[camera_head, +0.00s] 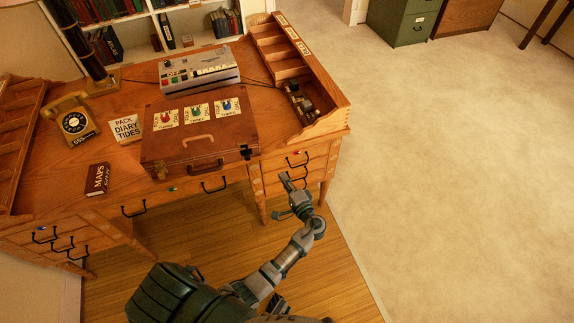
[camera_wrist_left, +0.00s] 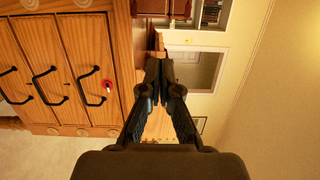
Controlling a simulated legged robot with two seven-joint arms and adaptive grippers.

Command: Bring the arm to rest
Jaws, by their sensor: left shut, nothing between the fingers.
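My left arm (camera_head: 287,258) reaches up from the bottom of the head view. Its left gripper (camera_head: 285,180) is in front of the right-hand drawers (camera_head: 300,160) of the wooden desk (camera_head: 75,190). In the left wrist view the left gripper (camera_wrist_left: 161,70) is shut, its fingers together with nothing between them. The drawers with black handles (camera_wrist_left: 70,65) show at the left of that view, turned sideways, apart from the fingers. I cannot tell the exact gap between gripper and drawers. My right gripper is not in view.
On the desk are a brown case (camera_head: 205,152), a grey device (camera_head: 200,66), a yellow telephone (camera_head: 75,122), a MAPS book (camera_head: 97,179) and a wooden organizer (camera_head: 330,112). A bookshelf (camera_head: 140,38) stands behind. The pale floor (camera_head: 450,160) to the right is clear.

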